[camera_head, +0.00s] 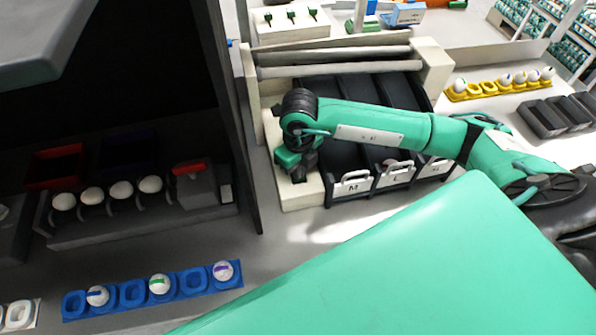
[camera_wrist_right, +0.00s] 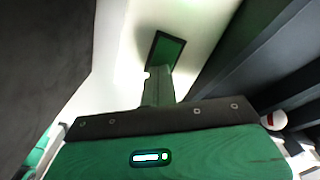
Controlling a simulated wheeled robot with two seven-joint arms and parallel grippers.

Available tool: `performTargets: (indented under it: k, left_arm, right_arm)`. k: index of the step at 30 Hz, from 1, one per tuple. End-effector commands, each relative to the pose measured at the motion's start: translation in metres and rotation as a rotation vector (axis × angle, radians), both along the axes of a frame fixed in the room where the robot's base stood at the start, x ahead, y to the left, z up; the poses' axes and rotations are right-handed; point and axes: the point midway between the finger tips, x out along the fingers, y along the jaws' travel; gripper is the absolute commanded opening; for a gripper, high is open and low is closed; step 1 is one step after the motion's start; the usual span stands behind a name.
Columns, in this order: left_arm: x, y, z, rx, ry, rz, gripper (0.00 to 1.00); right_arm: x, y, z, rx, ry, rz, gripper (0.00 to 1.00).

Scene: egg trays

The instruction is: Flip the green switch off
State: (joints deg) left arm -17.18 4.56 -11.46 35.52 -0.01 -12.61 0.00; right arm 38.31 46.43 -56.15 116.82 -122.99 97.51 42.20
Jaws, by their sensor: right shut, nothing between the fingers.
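The green switch shows in the right wrist view as a dark green plate (camera_wrist_right: 168,48) on a white panel. A green post runs from its near edge down to my right gripper (camera_wrist_right: 160,118); I cannot tell whether it is the lever, or whether it touches the gripper. In the head view my right gripper (camera_head: 301,174) points down at the white panel (camera_head: 296,198) left of the drawers and hides the switch there. It is shut and empty. My left gripper is not in view.
Black drawers marked M (camera_head: 353,186) and L (camera_head: 398,178) stand right beside the panel. A dark cabinet wall (camera_head: 236,150) is close on the left. A blue egg tray (camera_head: 133,292) lies at the lower left. A box with a red top (camera_head: 190,182) stands inside the cabinet.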

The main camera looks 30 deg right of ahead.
Motion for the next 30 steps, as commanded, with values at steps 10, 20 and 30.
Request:
performTargets:
  k: [10,20,30]
  left_arm:
    - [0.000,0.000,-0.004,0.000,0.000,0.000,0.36]
    - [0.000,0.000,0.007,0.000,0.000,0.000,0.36]
    - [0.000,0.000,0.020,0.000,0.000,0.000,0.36]
  right_arm:
    - [0.000,0.000,-0.004,0.000,0.001,0.000,0.00]
    - [0.000,0.000,0.015,-0.001,0.000,0.000,0.00]
    - [0.000,0.000,0.043,-0.001,-0.001,0.000,0.00]
